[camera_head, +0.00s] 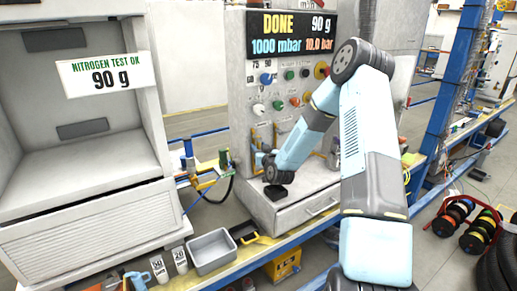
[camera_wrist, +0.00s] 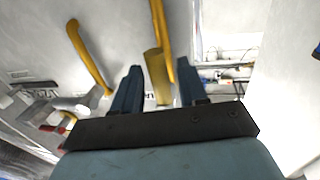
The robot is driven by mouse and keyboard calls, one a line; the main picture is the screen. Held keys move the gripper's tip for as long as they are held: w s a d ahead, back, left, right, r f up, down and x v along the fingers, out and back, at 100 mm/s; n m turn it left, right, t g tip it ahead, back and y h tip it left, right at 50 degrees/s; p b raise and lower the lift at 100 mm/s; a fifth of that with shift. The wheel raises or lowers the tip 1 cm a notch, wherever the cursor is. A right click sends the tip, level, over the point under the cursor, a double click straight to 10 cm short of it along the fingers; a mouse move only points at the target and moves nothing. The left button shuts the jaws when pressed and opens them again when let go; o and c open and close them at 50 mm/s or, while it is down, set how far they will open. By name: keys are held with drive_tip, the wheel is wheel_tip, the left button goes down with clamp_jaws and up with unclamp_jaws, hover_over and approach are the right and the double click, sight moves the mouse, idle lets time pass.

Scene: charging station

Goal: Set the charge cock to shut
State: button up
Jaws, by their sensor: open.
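My gripper (camera_head: 272,178) is low in front of the charging station (camera_head: 252,100), pointing toward its lower front. In the wrist view, my two blue fingers (camera_wrist: 158,78) are apart. A yellow lever piece (camera_wrist: 157,80) shows in the gap between them; I cannot tell whether they touch it. A long yellow bar (camera_wrist: 160,30) runs up behind it, and another yellow handle (camera_wrist: 88,55) slants at the left. No readable label shows which is the charge cock. In the head view, my arm and gripper hide much of the station's lower front. The display (camera_head: 292,35) reads DONE, 90 g, 1000 mbar, 10.0 bar.
Coloured knobs (camera_head: 290,75) sit on the panel above my gripper. A drawer unit (camera_head: 300,212) juts out below it. A grey tray (camera_head: 211,251) stands on the bench at the left. A white cabinet with a sign (camera_head: 108,77) reading NITROGEN TEST OK 90 g stands further left.

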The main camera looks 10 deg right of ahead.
drive_tip(key=shift+w, duration=0.4)
clamp_jaws()
idle(0.4)
